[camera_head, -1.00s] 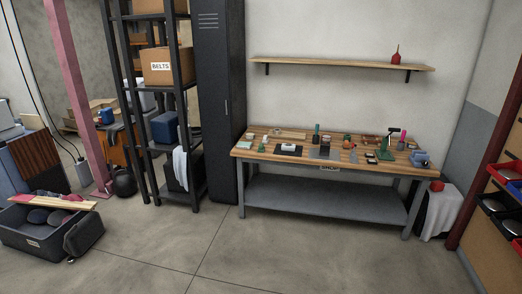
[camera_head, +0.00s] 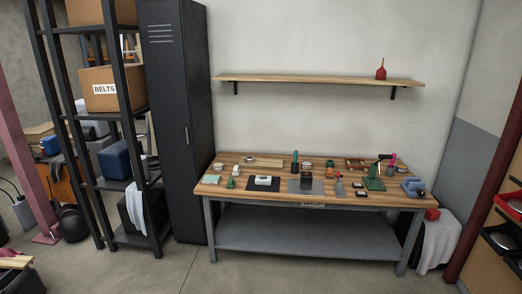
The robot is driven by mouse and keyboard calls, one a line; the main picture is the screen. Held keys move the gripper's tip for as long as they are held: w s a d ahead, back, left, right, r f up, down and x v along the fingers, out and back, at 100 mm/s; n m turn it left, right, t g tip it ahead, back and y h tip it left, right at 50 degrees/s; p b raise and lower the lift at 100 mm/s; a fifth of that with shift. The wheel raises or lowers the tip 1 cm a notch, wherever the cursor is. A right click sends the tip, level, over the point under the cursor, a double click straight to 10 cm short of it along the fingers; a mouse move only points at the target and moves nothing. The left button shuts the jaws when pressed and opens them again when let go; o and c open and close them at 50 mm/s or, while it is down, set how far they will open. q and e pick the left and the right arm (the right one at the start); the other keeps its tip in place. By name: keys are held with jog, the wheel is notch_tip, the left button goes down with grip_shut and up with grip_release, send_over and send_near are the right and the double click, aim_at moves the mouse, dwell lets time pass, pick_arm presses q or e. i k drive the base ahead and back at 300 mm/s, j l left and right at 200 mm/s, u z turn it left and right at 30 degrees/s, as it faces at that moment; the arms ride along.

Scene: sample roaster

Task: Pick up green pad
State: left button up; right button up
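A flat pale green pad (camera_head: 211,179) lies near the left front corner of the wooden workbench (camera_head: 290,193). A small green object (camera_head: 231,183) sits just right of it. A darker green flat piece (camera_head: 374,184) lies on the right part of the bench, with a dark-topped upright thing by it; its details are too small to tell. Neither of my grippers is in view.
The bench also holds a black mat (camera_head: 255,185) and a grey plate (camera_head: 300,188), with several small items. A wall shelf (camera_head: 310,81) hangs above. A dark locker (camera_head: 175,130) and rack stand left. A white cloth (camera_head: 437,240) hangs at right. Floor in front is clear.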

aim_at(232, 183)
jog(key=i, duration=0.8)
jog(key=i+l+u, duration=0.15)
jog(key=i, duration=0.6)
jog(key=i+l, duration=0.1)
jog(key=i, duration=0.7)
jog(key=i+l+u, duration=0.15)
jog(key=i+u, duration=0.25)
jog(key=i, duration=0.15)
jog(key=i+l+u, duration=0.4)
jog(key=i+j, duration=0.1)
